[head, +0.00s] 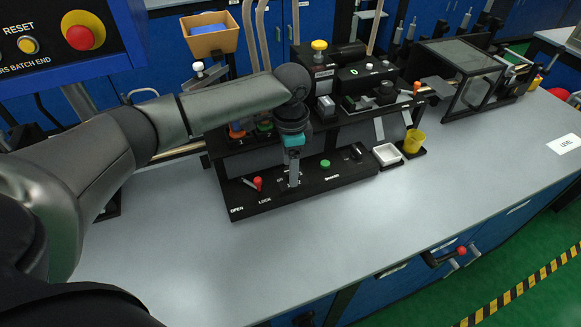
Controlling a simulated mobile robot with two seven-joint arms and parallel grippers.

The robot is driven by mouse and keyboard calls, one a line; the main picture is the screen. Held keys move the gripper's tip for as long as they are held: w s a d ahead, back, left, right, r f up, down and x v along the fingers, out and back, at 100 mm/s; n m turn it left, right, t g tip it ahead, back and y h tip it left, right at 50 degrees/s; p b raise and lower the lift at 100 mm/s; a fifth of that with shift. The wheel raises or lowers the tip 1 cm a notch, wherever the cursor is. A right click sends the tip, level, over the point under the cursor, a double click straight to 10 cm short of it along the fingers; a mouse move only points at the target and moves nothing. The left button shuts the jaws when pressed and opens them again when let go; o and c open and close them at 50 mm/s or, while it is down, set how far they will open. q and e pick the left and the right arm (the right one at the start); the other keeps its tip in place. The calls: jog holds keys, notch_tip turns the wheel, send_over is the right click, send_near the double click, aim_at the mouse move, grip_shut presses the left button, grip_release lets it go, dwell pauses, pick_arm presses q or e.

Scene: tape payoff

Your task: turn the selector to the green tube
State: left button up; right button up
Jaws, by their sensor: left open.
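My left gripper (293,178) points down over the black front panel (330,181) of the machine. Its jaws are open, and I see nothing held between them. A red-knobbed lever (257,184) sits left of the gripper by the OPEN and LOCK labels. A green button (325,164) is to its right. Behind the wrist, an orange part (236,131) and a green part (264,126) show small; I cannot tell if either is a tube. I cannot make out the selector for certain; the gripper covers part of the panel. My right gripper is out of view.
A glass-sided box (462,75) is farther right. A control box with a red button (80,37) hangs at upper left. The grey bench top (330,235) in front is clear.

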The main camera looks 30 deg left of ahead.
pick_arm(q)
jog(key=shift+f, duration=0.1)
jog(key=shift+c, duration=0.3)
grip_shut()
